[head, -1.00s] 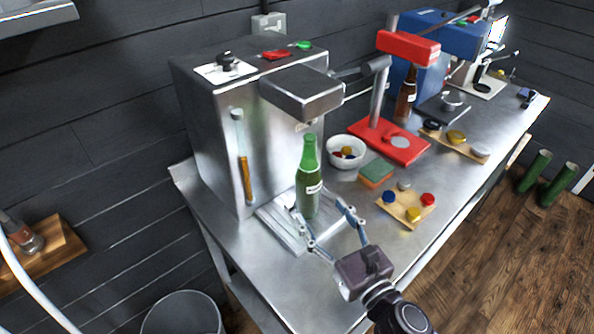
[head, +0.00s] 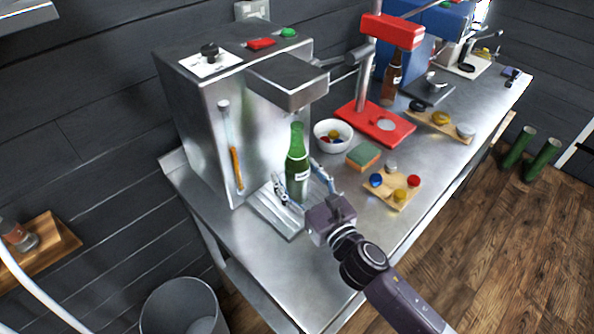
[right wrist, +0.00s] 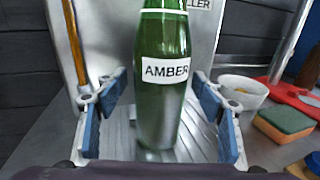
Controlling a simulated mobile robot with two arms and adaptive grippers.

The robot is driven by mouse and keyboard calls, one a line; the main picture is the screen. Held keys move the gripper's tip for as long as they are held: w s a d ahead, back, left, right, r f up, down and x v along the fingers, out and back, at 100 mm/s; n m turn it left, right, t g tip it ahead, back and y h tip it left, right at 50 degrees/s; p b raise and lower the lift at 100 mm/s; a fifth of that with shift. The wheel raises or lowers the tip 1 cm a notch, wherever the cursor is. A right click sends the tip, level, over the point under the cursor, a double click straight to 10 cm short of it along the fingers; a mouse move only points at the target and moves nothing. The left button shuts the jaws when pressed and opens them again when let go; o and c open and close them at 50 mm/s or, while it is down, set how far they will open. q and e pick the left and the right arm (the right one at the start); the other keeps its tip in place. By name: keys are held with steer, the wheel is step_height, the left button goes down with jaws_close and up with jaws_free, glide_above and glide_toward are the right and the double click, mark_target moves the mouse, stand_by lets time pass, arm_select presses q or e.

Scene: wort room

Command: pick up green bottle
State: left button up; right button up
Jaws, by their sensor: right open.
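The green bottle (head: 297,164) stands upright on the ribbed metal tray (head: 268,212) in front of the steel filling machine. In the right wrist view the bottle (right wrist: 161,85) carries a white label reading "AMBER". My right gripper (head: 303,180) is open, with one blue-padded finger on each side of the bottle's lower part. In the right wrist view a gap shows between the bottle and each finger, and the fingers (right wrist: 160,110) do not touch it. My left gripper is not in view.
The steel machine (head: 205,130) rises behind the bottle, its spout overhead. To the right are a white bowl (head: 333,143), a sponge (head: 363,155), a wooden board with caps (head: 405,200) and a red capper (head: 392,125). The counter's front is clear.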

steer(key=c, duration=1.7)
steer(key=shift+r, duration=0.1)
jaws_close()
